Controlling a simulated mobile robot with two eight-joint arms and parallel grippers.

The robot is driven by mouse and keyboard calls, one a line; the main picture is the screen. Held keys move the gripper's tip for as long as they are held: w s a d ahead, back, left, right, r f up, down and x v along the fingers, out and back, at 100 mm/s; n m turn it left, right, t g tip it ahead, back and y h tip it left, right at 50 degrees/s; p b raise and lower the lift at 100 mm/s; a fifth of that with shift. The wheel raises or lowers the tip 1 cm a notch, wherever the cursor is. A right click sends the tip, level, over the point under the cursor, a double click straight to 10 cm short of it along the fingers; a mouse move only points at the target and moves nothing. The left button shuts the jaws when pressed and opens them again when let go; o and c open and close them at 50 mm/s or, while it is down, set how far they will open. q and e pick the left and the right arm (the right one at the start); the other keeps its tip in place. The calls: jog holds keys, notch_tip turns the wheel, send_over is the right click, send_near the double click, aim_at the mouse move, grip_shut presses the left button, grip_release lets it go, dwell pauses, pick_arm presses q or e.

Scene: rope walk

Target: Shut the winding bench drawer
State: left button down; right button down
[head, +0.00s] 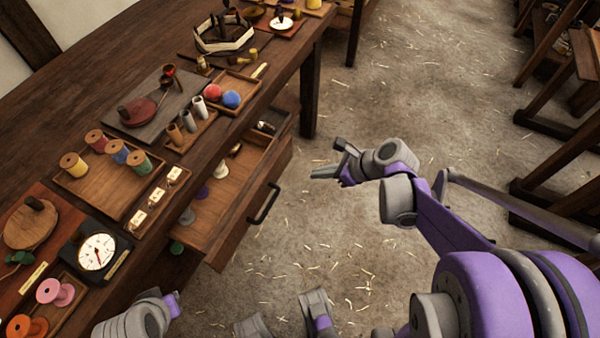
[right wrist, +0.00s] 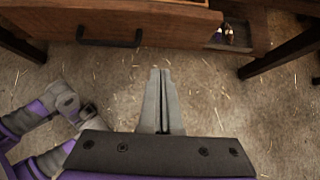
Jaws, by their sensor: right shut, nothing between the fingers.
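The winding bench drawer (head: 233,188) is pulled out from under the long wooden bench. A few spools and small items lie inside it. Its front carries a black bar handle (head: 264,203). In the right wrist view the handle (right wrist: 110,42) shows on the drawer front (right wrist: 165,22), at the top. My right gripper (head: 329,159) is beyond the drawer front, over the floor, apart from the handle. Its fingers (right wrist: 161,72) are together and empty, with floor visible between their tips and the drawer. The left gripper's fingers do not show in either view.
The bench top (head: 75,125) holds spools, a tray with red and blue balls, and a dial scale (head: 96,252). A bench leg (head: 310,92) stands past the drawer. Wooden frames (head: 550,130) stand at the right. The straw-strewn floor (head: 410,70) between is clear.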

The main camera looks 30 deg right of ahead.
jog(key=shift+w+a+r+b+x, duration=0.25)
jog(key=shift+r+b+x, duration=0.15)
jog(key=shift+x, duration=1.55)
jog(key=shift+w+a+r+b+x, duration=0.25)
jog(key=shift+b+x, duration=0.2)
jog(key=shift+x, duration=1.45)
jog(key=shift+w+a+r+b+x, duration=0.15)
jog(key=shift+w+r+b+x, duration=0.2)
jog(key=shift+x, duration=1.6)
jog(key=w+a, duration=0.3)
jog(key=w, duration=0.1)
jog(key=w+a+b, duration=0.1)
jog(key=w+a, duration=0.2)
jog(key=w, duration=0.1)
jog(key=w+a, duration=0.3)
jog(key=w, duration=0.1)
jog(key=shift+w+a, duration=0.15)
jog(key=shift+a, duration=0.2)
jog(key=shift+w+a, duration=0.2)
jog(key=shift+w, duration=0.2)
jog(key=shift+a+r, duration=0.1)
jog(key=shift+r, duration=0.05)
